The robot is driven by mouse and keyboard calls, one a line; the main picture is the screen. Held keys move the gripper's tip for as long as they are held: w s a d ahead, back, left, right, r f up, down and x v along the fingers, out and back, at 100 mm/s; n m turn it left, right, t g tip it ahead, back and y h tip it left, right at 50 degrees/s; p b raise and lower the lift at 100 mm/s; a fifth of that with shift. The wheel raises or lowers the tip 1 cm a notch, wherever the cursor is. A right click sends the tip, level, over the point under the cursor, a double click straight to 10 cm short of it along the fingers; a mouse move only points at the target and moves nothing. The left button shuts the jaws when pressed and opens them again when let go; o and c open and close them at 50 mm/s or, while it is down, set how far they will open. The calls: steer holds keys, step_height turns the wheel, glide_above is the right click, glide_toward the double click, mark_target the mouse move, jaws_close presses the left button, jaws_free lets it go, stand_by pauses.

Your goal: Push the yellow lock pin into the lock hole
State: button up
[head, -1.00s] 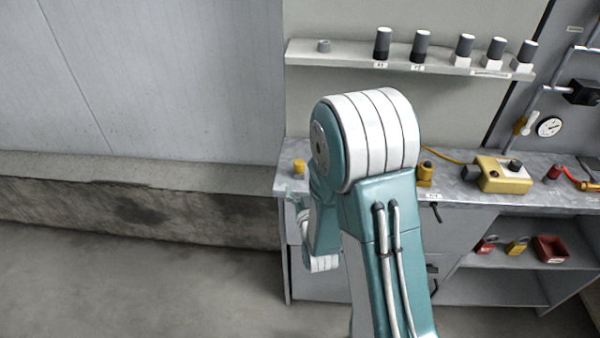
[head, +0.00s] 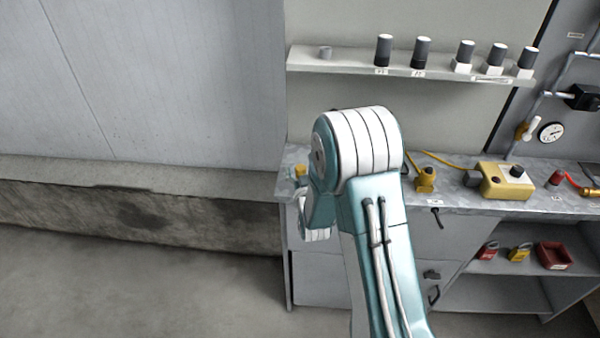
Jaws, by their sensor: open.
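My arm (head: 362,190) rises in front of the workbench and hides part of its left side. My gripper is not visible; it is hidden behind the arm. A small yellow piece (head: 300,170) sits at the bench's left end, just left of my arm and partly covered by it. Another yellow piece (head: 425,180), with a yellow cable, stands on the bench right of my arm. I cannot tell which, if either, is the lock pin. I cannot make out the lock hole.
Red and yellow padlocks and a red bin (head: 553,252) lie on the shelf below. A wall shelf (head: 340,64) carries several dark cylinders. The floor (head: 140,285) at left is clear.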

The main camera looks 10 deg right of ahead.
steer(key=shift+w+d, duration=0.1)
steer(key=shift+w, duration=0.1)
jaws_close()
steer(key=shift+r, duration=0.15)
